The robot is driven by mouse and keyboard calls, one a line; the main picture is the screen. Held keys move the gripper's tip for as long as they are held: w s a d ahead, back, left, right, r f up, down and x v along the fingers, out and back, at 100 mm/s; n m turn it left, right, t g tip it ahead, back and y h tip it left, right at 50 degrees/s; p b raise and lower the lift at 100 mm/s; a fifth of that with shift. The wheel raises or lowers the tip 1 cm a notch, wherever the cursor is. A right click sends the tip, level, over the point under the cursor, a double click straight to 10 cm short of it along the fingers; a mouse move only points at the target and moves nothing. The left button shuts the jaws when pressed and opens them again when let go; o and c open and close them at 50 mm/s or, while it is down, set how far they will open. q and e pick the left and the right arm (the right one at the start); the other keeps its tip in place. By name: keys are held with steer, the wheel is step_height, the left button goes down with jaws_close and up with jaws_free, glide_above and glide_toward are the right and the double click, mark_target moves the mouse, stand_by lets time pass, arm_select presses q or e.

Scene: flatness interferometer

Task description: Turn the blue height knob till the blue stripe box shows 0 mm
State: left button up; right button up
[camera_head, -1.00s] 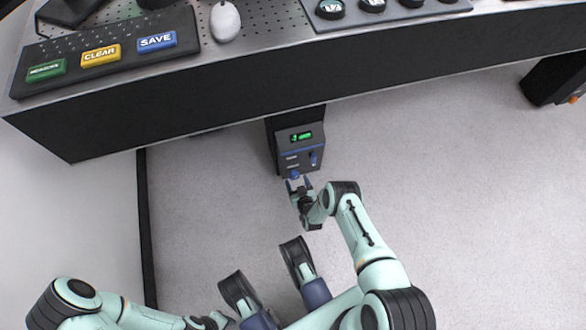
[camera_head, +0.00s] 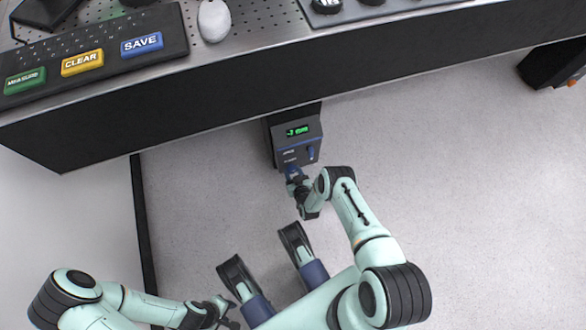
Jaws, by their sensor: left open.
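The blue stripe box (camera_head: 286,153) is a dark unit under the front edge of the bench. Its green display (camera_head: 297,131) is lit and seems to read about -3 mm, though the digits are small. The blue height knob (camera_head: 292,168) is low on its front and partly hidden by my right gripper. My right gripper (camera_head: 293,175) is at the knob with its fingers close around it; whether they are closed tight on it cannot be made out. My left gripper (camera_head: 230,311) is open and empty at the lower left, far from the box.
The bench (camera_head: 220,100) overhangs the box. On it are a keypad with green, yellow and blue keys (camera_head: 82,62) and a white mouse (camera_head: 214,20). A dark object (camera_head: 552,72) stands at the far right. The grey floor (camera_head: 450,190) to the right is clear.

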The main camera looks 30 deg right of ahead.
steer(key=shift+d, duration=0.1)
steer(key=m+y, duration=0.1)
steer(key=m, duration=0.2)
steer(key=shift+t+y, duration=0.4)
steer(key=m+t+y, duration=0.1)
steer(key=m, duration=0.2)
steer(key=shift+d+y, duration=0.15)
steer(key=shift+y, duration=0.25)
steer(key=m+t+y, duration=0.1)
steer(key=m, duration=0.2)
steer(key=shift+f, duration=0.15)
steer(key=shift+m+t+y, duration=0.6)
steer(key=shift+m+t, duration=0.1)
steer(key=shift+m, duration=1)
steer(key=o, duration=1)
steer(key=shift+o, duration=0.2)
